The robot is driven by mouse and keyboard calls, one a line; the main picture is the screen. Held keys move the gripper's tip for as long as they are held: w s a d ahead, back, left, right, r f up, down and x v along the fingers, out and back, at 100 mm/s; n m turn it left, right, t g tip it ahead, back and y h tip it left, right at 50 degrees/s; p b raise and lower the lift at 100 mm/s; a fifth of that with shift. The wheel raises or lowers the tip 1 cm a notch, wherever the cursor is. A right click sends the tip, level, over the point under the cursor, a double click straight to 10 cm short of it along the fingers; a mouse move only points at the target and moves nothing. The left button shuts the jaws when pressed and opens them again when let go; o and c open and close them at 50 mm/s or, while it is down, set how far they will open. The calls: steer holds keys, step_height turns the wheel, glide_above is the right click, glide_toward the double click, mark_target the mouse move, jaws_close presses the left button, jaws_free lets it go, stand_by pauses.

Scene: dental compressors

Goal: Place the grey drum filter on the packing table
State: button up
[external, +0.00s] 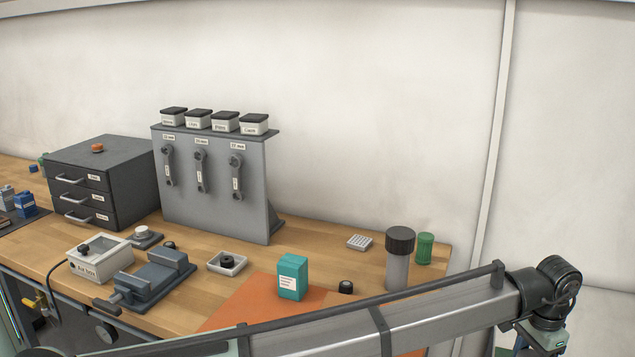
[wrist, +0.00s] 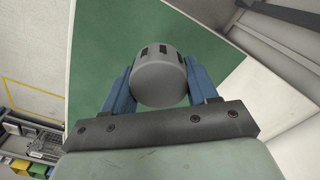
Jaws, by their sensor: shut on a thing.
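The grey drum filter (wrist: 160,88) shows in the wrist view, a rounded grey cylinder with dark slots around its side. My gripper (wrist: 160,72) is shut on it, with one blue finger on each side. Behind the filter lies a flat green surface (wrist: 95,60) with a pale border, which may be the packing table's top. I cannot tell how far the filter is above it. In the external view my arm reaches to the lower right, past the workbench, and the filter is not visible there.
The wooden workbench (external: 330,247) carries a grey drawer cabinet (external: 107,180), a grey tool stand (external: 215,205), a teal box (external: 293,277), a dark-capped cylinder (external: 398,268) and a green can (external: 425,249). In the wrist view, colored bins (wrist: 20,166) stand at lower left.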

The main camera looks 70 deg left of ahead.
steer(key=shift+m, duration=0.6)
steer(key=w, duration=0.4)
steer(key=shift+w+d+r, duration=0.1)
steer(key=shift+d+r, duration=0.05)
steer(key=shift+d, duration=0.2)
steer(key=shift+f, duration=3.35)
steer(key=shift+f, duration=0.45)
steer(key=o, duration=1.2)
steer(key=shift+r, duration=0.15)
